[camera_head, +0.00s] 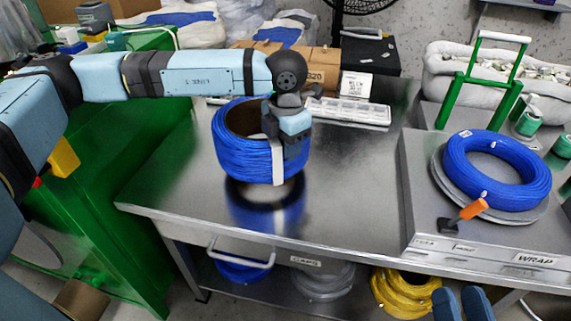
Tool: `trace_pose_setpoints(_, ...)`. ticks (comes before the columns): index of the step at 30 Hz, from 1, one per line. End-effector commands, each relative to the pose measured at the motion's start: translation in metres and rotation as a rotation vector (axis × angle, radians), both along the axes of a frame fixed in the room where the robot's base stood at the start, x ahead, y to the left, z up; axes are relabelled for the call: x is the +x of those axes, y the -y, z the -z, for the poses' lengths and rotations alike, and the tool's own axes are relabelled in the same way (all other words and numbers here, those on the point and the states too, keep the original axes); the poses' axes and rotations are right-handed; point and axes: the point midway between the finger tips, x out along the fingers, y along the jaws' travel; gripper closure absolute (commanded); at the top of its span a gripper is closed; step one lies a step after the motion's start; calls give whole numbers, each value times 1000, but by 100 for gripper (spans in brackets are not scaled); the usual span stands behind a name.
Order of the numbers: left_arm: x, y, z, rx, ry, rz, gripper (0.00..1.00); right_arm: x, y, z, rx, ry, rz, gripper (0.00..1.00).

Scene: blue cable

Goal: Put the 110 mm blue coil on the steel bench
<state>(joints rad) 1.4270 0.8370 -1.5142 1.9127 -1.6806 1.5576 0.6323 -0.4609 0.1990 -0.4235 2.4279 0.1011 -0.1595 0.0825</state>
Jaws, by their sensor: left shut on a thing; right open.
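The blue coil (240,157) is a thick ring of cable with a white strap, its round opening facing up. My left gripper (290,138) is shut on the near right side of its wall. The coil is over the left part of the steel bench (350,190), and its blue reflection shows below it. A band between coil and reflection suggests a small gap, but contact is hard to judge. My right gripper (462,304) shows only its blue fingertips at the bottom edge, apart and empty.
Another blue coil (495,160) lies on a round plate on the raised wrap station (420,200) at right, beside an orange-handled tool (473,209). A white tray (348,112) and cardboard boxes (315,62) stand behind. The bench's middle is clear. A yellow coil (400,293) lies below.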

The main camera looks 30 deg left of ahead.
Motion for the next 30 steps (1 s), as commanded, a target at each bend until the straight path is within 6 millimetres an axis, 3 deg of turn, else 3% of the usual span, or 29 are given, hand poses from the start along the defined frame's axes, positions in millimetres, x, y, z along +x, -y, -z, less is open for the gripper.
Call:
trace_pose_setpoints(5,1,0,8,1,4,0,100,0,0,4,-4,-10,-2,57)
trace_pose_setpoints(13,0,0,43,0,2,0,100,1,-2,19,-19,-49,-12,57)
trace_pose_setpoints(25,1,0,48,0,3,0,100,1,-1,18,-25,-53,-16,57)
trace_pose_setpoints(26,0,0,50,0,0,0,60,1,-1,19,-27,-56,-16,57)
trace_pose_setpoints(29,0,0,49,0,0,0,37,2,-1,19,-29,-57,-17,57)
trace_pose_setpoints(30,0,0,49,0,0,0,36,2,-1,19,-29,-57,-17,57)
